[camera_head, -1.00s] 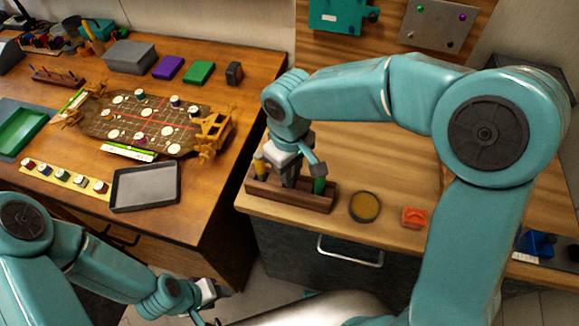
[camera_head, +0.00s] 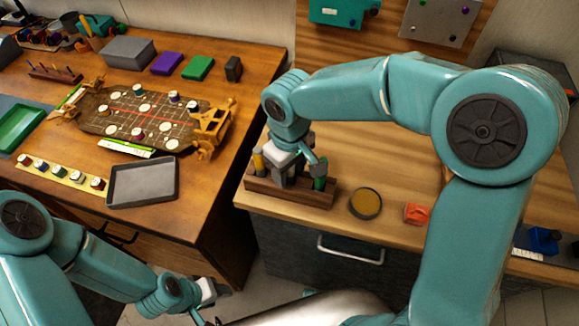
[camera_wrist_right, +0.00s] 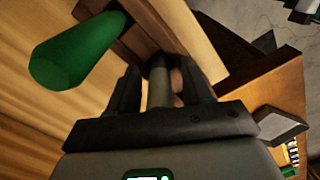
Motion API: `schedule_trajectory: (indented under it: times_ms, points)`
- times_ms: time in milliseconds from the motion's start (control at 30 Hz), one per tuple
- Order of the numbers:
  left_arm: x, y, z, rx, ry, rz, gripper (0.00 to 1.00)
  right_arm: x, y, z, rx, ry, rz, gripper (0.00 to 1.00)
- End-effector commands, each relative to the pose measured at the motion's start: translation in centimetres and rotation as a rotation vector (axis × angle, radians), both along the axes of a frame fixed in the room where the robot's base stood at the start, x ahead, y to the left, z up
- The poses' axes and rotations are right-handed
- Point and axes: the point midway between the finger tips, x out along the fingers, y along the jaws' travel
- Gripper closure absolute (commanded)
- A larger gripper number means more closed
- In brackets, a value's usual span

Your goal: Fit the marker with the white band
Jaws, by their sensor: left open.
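A dark wooden rack (camera_head: 290,193) stands on the right-hand worktop and holds upright markers. I cannot make out a white band. My left gripper (camera_head: 212,294) is open and empty, low in front of the tables.
The left table carries a brown game board (camera_head: 150,118), a grey tray (camera_head: 143,183) and a yellow strip (camera_head: 58,177) of small pieces. A gap separates the tables.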

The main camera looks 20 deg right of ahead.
Motion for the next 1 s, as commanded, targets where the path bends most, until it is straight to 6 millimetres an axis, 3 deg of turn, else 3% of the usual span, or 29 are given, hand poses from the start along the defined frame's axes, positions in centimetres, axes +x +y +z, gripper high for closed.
schedule_trajectory:
  times_ms: [233, 700, 1000]
  points:
    - [0.0, 0.0, -0.1, 0.0, 0.0, 0.0, 0.52, 0.1, 0.0, 1.8, 0.001, -0.005, 0.0, 0.5]
    - [0.0, 0.0, 0.2, 0.0, 0.0, 0.0, 0.52, 0.0, 0.1, 13.5, 0.002, -0.004, 0.0, 0.5]
    - [0.0, 0.0, 0.4, 0.0, 0.0, 0.0, 0.52, 0.0, 0.0, 16.3, 0.0, -0.001, 0.001, 0.5]
